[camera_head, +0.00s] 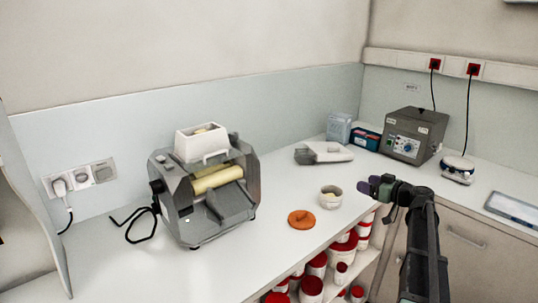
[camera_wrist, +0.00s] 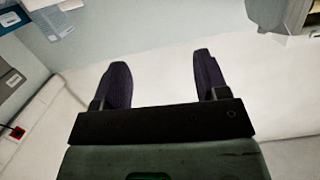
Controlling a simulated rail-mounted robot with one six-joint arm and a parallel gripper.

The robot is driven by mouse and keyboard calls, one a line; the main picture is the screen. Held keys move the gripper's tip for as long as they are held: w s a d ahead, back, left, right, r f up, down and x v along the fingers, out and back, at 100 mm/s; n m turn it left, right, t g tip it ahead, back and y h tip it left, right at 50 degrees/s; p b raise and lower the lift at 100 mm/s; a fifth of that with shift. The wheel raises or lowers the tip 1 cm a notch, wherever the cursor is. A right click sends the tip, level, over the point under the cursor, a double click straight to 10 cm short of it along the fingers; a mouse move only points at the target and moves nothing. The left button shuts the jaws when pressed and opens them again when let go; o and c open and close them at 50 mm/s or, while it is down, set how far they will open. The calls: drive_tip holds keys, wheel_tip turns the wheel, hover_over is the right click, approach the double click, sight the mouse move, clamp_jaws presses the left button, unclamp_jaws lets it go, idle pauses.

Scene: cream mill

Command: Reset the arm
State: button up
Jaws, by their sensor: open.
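My gripper (camera_head: 372,187) is at the right of centre in the head view, at the end of my black arm, above the front edge of the counter. In the wrist view my gripper (camera_wrist: 160,80) shows two dark fingers spread well apart with nothing between them. A small white jar (camera_head: 331,197) with cream-coloured contents stands open on the counter just left of my gripper. An orange lid (camera_head: 301,219) lies flat to the left of the jar. A grey mill (camera_head: 205,190) with cream rollers and a white hopper (camera_head: 201,142) on top stands further left.
A grey control box (camera_head: 413,135), a round white-and-blue device (camera_head: 457,169) and a tablet (camera_head: 512,207) are on the right counter. A grey-white device (camera_head: 323,153) lies near the back wall. Red-lidded jars (camera_head: 312,287) fill shelves below. The counter (camera_head: 265,255) is clear between mill and lid.

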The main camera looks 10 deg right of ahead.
drive_tip(key=s+a+f+m+g+h+p, duration=0.1)
drive_tip(key=s+a+f+m+g+h, duration=0.15)
drive_tip(key=s+a+f+g, duration=0.35)
drive_tip(key=s+a+f+m+g+h, duration=0.1)
drive_tip(key=s+a+f+m+g, duration=0.35)
drive_tip(key=s+a, duration=0.45)
drive_tip(key=s+a+f+n+g+h+p, duration=0.1)
drive_tip(key=s+a+g+h, duration=0.2)
drive_tip(key=s+a, duration=0.8)
drive_tip(key=a+h, duration=0.2)
drive_tip(key=a, duration=0.1)
drive_tip(key=shift+a+f+n+p, duration=0.15)
drive_tip(key=shift+a+n+p, duration=0.25)
